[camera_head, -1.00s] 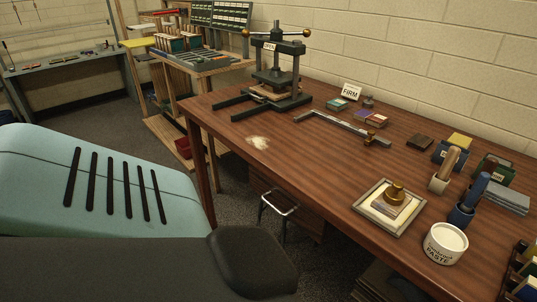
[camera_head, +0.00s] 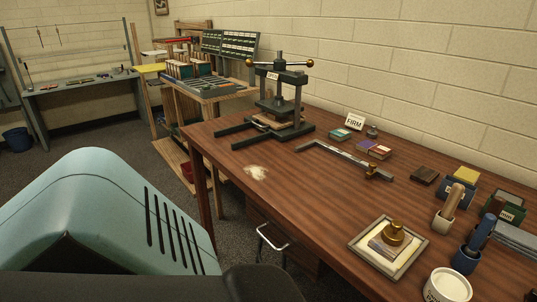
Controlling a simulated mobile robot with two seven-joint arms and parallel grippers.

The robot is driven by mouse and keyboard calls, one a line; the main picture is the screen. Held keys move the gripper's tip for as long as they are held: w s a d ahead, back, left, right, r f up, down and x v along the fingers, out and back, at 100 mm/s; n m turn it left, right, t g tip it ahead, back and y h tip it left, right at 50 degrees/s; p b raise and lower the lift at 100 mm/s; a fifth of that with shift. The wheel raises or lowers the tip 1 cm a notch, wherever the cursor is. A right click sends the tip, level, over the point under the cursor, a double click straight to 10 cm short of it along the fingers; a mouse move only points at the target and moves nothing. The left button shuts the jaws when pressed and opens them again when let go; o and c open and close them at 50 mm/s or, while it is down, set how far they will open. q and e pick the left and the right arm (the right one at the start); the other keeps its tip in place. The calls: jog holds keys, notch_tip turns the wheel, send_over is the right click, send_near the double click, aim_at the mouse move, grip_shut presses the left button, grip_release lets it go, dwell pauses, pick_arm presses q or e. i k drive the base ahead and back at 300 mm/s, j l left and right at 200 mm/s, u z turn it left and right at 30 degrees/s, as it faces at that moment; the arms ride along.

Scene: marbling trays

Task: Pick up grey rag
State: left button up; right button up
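A grey, flat, folded-looking piece (camera_head: 516,240) lies at the right edge of the brown wooden table (camera_head: 300,185), behind the dark blue pot. It looks like the grey rag, but its right part is cut off by the picture edge. Neither of my grippers is in view. A teal, slotted shell with dark parts, likely mine, fills the lower left.
A book press (camera_head: 282,100) stands at the table's far end. A framed tray (camera_head: 362,246), a paste tub (camera_head: 447,286) and a blue pot (camera_head: 467,258) stand near the right. A pale spill (camera_head: 256,173) marks the table. Open floor lies at left.

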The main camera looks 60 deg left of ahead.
aim_at(522, 243)
jog(key=i, duration=0.8)
jog(key=u, duration=2.1)
jog(key=z, duration=1.55)
jog(key=k+l+u, duration=0.2)
jog(key=k, duration=0.3)
jog(key=k+l+u, duration=0.1)
jog(key=k+u, duration=0.15)
jog(key=k, duration=0.25)
